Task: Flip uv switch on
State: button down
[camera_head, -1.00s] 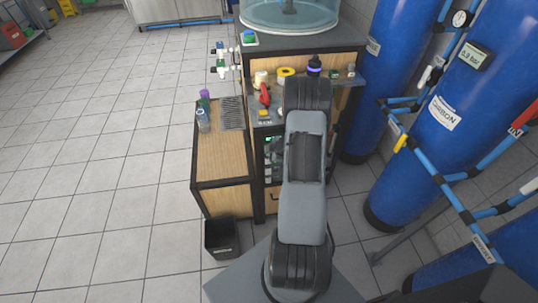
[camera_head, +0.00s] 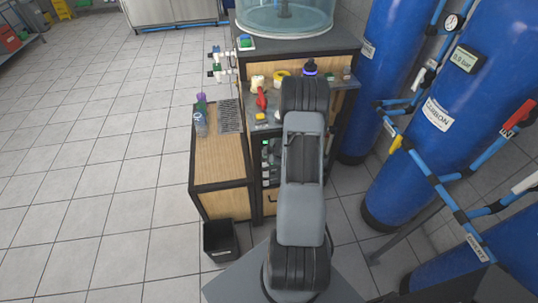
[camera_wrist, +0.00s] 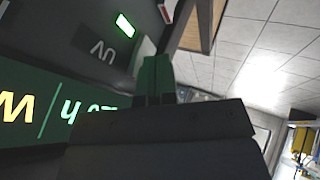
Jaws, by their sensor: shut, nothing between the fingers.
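In the wrist view, a dark panel bears an upside-down "UV" label (camera_wrist: 102,50). A small lit green light (camera_wrist: 125,25) is near that label. A grey block (camera_wrist: 146,48), which may be the UV switch, stands between the label and my fingers; its position is unclear. My gripper (camera_wrist: 158,64) is shut and empty, its fingertips close to this block. I cannot tell whether they touch it. In the head view, the cabinet's control panel (camera_head: 265,165) shows beside my arm, with a small green display (camera_head: 265,142). My gripper is hidden there behind my arm.
A wood-sided cabinet (camera_head: 220,165) carries bottles. A black bin (camera_head: 221,240) stands in front. Blue tanks (camera_head: 420,120) and pipes stand at right. The tiled floor at left is clear.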

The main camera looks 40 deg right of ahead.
jog(key=s+a+r, duration=0.1)
jog(key=s+r, duration=0.6)
jog(key=s, duration=0.2)
jog(key=shift+s+p, duration=0.35)
jog(key=shift+p, duration=0.05)
jog(key=shift+a+r, duration=0.1)
